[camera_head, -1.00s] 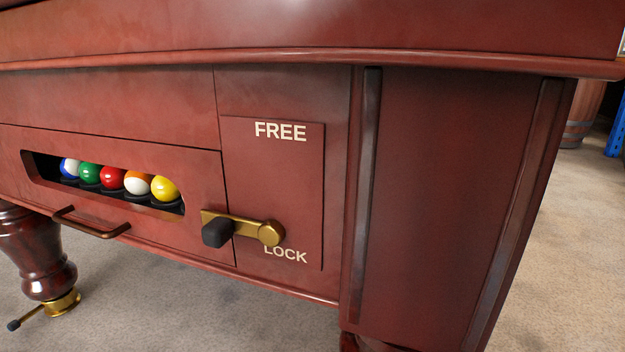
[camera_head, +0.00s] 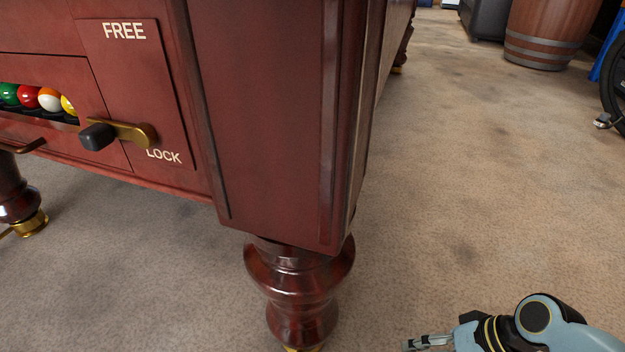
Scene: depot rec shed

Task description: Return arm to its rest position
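My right gripper (camera_head: 428,343) shows at the bottom right of the head view, at the end of a light blue and black arm. It is low over the carpet, right of the pool table's near leg (camera_head: 300,285) and apart from it. Only part of it is in frame, so I cannot tell whether its fingers are open or shut. I see nothing held in it. My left gripper is not in view.
The dark red pool table (camera_head: 275,110) fills the left. Its brass lever (camera_head: 130,131) with a black knob points left, by the word LOCK. Balls (camera_head: 49,98) sit in the slot. A wooden barrel (camera_head: 545,32) and a wheel (camera_head: 614,85) stand far right. The carpet (camera_head: 470,190) between is clear.

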